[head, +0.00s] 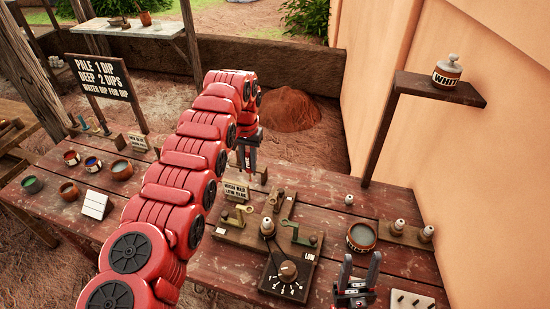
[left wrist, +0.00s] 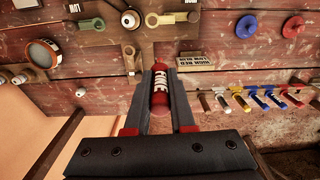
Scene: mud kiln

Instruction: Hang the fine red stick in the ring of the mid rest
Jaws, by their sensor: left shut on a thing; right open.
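My left gripper (head: 246,158) hangs above the far side of the bench in the head view. In the left wrist view the gripper (left wrist: 160,74) is shut on a red stick (left wrist: 159,99) with white markings. The stick cannot be made out in the head view. A board carries several rests: a brass one with a ring (head: 231,218), an olive one (head: 285,207) and a green one (head: 305,238). The brass rest also shows beyond the stick in the left wrist view (left wrist: 170,18); the stick appears apart from it. I cannot tell which is the mid rest. My right gripper (head: 360,268) is open and empty.
A dial box (head: 287,278) stands at the bench front. A sign (head: 236,191) stands behind the rests. A round bowl (head: 361,237) and white-topped pegs (head: 426,234) are at the right. Glaze pots (head: 122,170) and a rack of coloured sticks (left wrist: 262,97) are at the left bench end.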

